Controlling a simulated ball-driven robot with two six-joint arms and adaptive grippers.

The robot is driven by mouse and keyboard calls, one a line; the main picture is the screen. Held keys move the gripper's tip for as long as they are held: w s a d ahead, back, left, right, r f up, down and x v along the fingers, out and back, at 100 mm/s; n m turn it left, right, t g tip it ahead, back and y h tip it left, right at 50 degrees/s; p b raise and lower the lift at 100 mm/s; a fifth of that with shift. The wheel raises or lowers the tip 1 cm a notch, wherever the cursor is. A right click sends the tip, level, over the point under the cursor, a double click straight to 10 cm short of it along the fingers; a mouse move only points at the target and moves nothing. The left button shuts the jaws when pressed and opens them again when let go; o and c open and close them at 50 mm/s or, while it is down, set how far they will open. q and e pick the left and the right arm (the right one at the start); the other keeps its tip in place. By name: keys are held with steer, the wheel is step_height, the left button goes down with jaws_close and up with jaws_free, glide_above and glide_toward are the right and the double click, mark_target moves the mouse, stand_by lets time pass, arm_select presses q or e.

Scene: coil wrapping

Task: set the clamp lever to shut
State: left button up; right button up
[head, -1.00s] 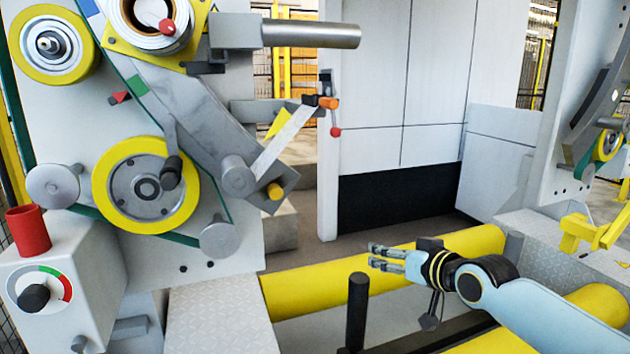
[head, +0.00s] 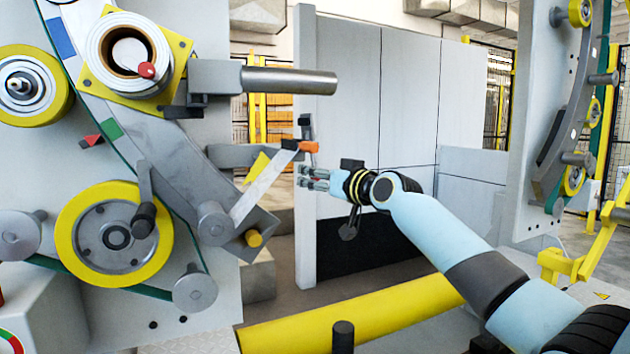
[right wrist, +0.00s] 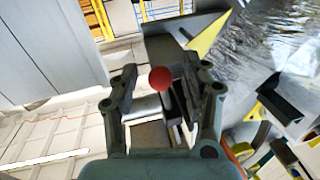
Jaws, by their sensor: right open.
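The clamp (head: 307,146), an orange and black piece, sits at the end of a grey arm beside the pale strip in the head view. Its lever ends in a red ball (right wrist: 160,78), which shows between the fingers in the right wrist view. In the head view my right gripper (head: 303,180) is just below the clamp and hides most of the lever. The right gripper is open, with one finger on each side of the ball in the right wrist view (right wrist: 160,88). I cannot tell whether a finger touches it. My left gripper is in neither view.
A grey horizontal shaft (head: 290,81) sticks out above the clamp. The pale strip (head: 264,188) and a yellow pointed piece (head: 257,168) are left of the gripper. A grey panel (head: 345,90) stands behind. A yellow roller (head: 350,312) lies below my arm.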

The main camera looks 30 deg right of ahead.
steer(key=shift+w+a, duration=0.1)
steer(key=shift+w, duration=0.35)
steer(key=shift+c, duration=0.4)
jaws_close()
steer(key=shift+w+f, duration=0.15)
steer(key=shift+f, duration=0.1)
